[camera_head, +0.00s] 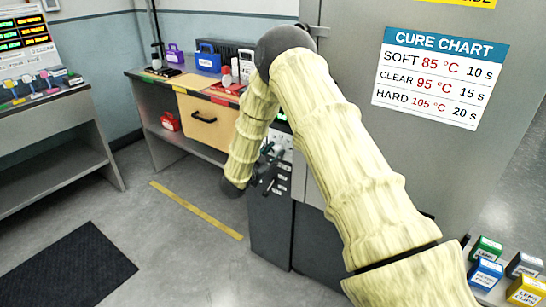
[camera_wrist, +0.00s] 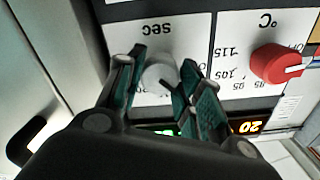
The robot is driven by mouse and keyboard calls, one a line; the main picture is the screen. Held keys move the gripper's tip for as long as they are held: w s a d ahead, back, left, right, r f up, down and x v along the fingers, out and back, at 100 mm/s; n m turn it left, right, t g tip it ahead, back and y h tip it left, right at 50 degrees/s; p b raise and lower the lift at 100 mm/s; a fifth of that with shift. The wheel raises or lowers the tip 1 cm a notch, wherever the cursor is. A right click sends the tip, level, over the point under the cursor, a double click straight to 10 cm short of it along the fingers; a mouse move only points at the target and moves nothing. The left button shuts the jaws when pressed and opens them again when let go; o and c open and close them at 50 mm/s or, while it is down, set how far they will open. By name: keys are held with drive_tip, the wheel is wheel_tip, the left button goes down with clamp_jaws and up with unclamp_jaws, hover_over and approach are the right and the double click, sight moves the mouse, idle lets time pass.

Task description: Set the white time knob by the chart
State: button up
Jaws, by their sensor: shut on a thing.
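The white time knob (camera_wrist: 160,77) sits on the control panel under the upside-down "sec" label in the wrist view. My gripper (camera_wrist: 163,75) is shut on this knob, one finger on each side, and hides part of its dial. The red knob (camera_wrist: 279,64) with the °C scale is to the right of it. The cure chart (camera_head: 437,80) reads SOFT 85 °C 10 s, CLEAR 95 °C 15 s, HARD 105 °C 20 s. In the head view my gripper (camera_head: 267,172) is at the panel, mostly behind my arm. The knob's pointer setting cannot be read.
A lit display (camera_wrist: 250,127) under the red knob shows orange digits. A workbench (camera_head: 208,125) with purple and blue boxes stands at the back left. Small lens boxes (camera_head: 487,273) sit at the lower right. The floor left of the panel is open.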

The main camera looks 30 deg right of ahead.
drive_tip(key=shift+m, duration=0.3)
drive_tip(key=o, duration=1)
drive_tip(key=shift+o, duration=0.2)
drive_tip(key=v, duration=1.2)
drive_tip(key=shift+f, duration=0.2)
